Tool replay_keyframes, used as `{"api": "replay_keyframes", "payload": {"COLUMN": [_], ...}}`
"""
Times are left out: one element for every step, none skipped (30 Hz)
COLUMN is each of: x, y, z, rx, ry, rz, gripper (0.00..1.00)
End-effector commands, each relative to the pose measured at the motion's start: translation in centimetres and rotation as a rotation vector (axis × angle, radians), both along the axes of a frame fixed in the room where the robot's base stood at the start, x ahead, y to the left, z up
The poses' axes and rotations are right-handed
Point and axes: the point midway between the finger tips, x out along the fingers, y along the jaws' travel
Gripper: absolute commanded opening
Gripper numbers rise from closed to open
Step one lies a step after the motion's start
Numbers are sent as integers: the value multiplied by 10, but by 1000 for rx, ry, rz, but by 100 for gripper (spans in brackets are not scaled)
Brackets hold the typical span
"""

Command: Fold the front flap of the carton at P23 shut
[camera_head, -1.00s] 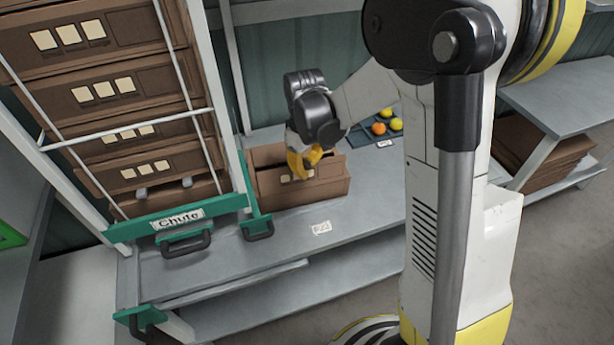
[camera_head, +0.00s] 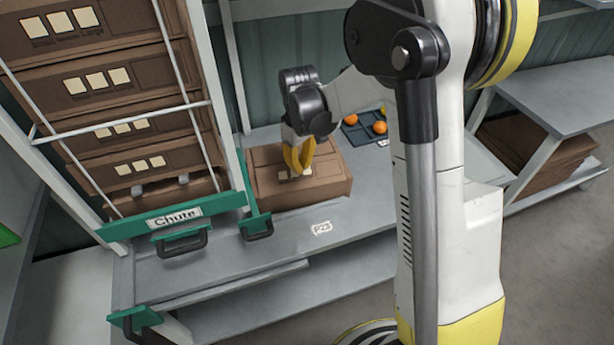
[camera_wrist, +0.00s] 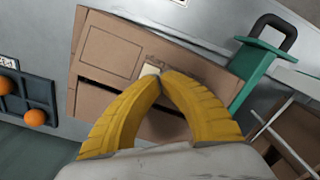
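The brown carton (camera_head: 325,185) stands on the bench behind the P23 label (camera_head: 321,228). Its front flap (camera_head: 268,180) lies folded inward over the top, looking flat or nearly so. In the wrist view the front flap (camera_wrist: 112,48) is the upper panel, with a narrow dark gap between it and the panel below. My gripper (camera_head: 300,173) is over the flap, yellow fingers pointing down. In the wrist view the fingertips (camera_wrist: 161,73) meet with nothing visible between them, at the flap's pale squares. I cannot tell whether they touch it. The fingers hide part of the gap.
The green chute gate (camera_head: 172,215) and its upright handle bracket (camera_head: 255,215) stand close to the carton's left. A rack of brown cartons (camera_head: 105,75) rises at the left. A dark tray (camera_head: 362,136) with orange fruit lies right behind the carton. The bench front is clear.

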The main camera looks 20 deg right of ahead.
Motion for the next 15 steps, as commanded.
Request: {"api": "replay_keyframes", "payload": {"x": [2, 3, 4, 4, 5, 5, 5, 4, 4, 4, 4, 4, 4, 4, 4], "y": [0, 0, 0, 0, 0, 0, 0, 0, 0, 0, 0, 0, 0, 0, 0], "z": [-5, -7, -8, -9, -9, -8, -8, -8, -8, -8, -7, -7, -6, -5, -2], "rx": [0, 0, 0, 0, 0, 0, 0, 0, 0, 0, 0, 0, 0, 0, 0], "ry": [0, 0, 0, 0, 0, 0, 0, 0, 0, 0, 0, 0, 0, 0, 0], "rz": [0, 0, 0, 0, 0, 0, 0, 0, 0, 0, 0, 0, 0, 0, 0], "gripper": [0, 0, 0, 0, 0, 0, 0, 0, 0, 0, 0, 0, 0, 0, 0]}}
